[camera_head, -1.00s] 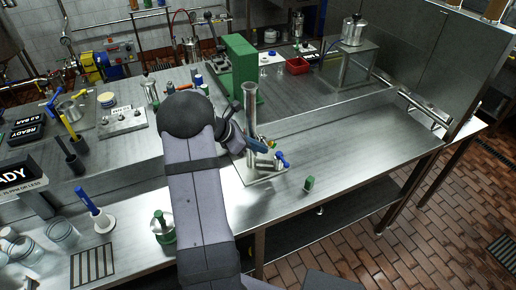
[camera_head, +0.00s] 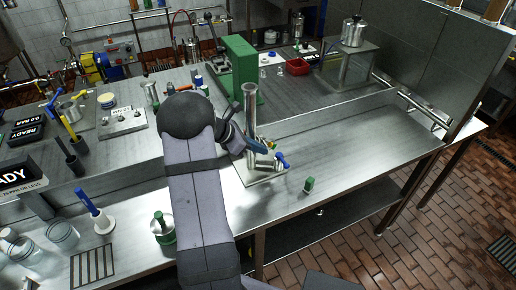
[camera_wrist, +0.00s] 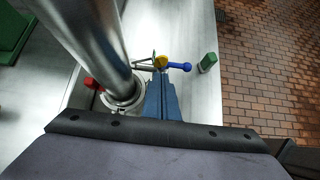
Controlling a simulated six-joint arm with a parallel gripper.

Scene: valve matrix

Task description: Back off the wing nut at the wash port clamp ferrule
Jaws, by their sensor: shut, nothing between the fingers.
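The steel pipe (camera_head: 250,112) of the wash port stands upright on a plate (camera_head: 248,178) on the bench; it fills the upper left of the wrist view (camera_wrist: 88,45). A pale clamp ring (camera_wrist: 122,104) surrounds its foot, with a red knob (camera_wrist: 91,83) on the left. Beside it are a yellow part (camera_wrist: 160,61) and a blue lever (camera_wrist: 181,66), also in the head view (camera_head: 281,159). My gripper (camera_wrist: 158,80) has blue fingers, shut and empty, just right of the ring and below the yellow part. I cannot clearly make out the wing nut; whether the fingers touch anything is unclear.
A small green block (camera_head: 309,184) stands on the bench to the right, near the front edge. A tall green block (camera_head: 241,68) stands behind the pipe. The steel bench (camera_head: 360,140) is clear to the right. A green-handled pot (camera_head: 161,230) is at the front left.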

